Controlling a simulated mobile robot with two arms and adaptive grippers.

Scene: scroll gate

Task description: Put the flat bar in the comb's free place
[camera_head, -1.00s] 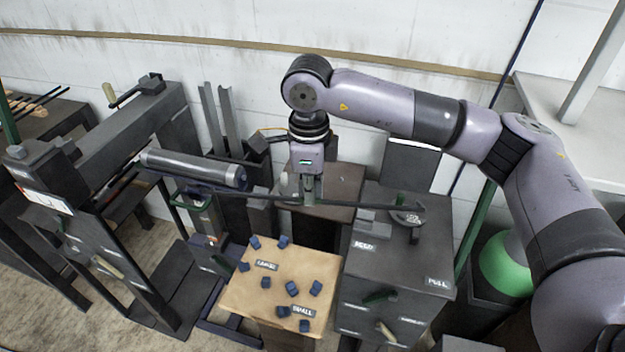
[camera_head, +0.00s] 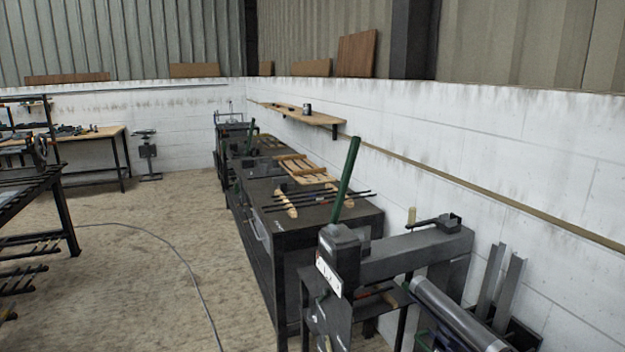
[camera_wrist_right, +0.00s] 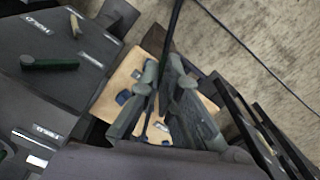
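In the right wrist view my right gripper (camera_wrist_right: 164,78) is shut on a long, thin dark flat bar (camera_wrist_right: 174,28), which runs between its fingers and out of the top of the picture. In the head view a light wooden comb (camera_head: 285,203) lies on the dark bench along the wall. Several thin dark bars (camera_head: 318,198) lie across it, side by side. Its free place is too small to tell from here. Neither gripper shows in the head view.
A machine with a green lever (camera_head: 346,180) stands in front of the bench, partly hiding its near end. A grey roller (camera_head: 455,315) is at the lower right. A wooden pallet (camera_head: 305,168) lies beyond the bars. Open floor (camera_head: 150,240) lies left of the bench.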

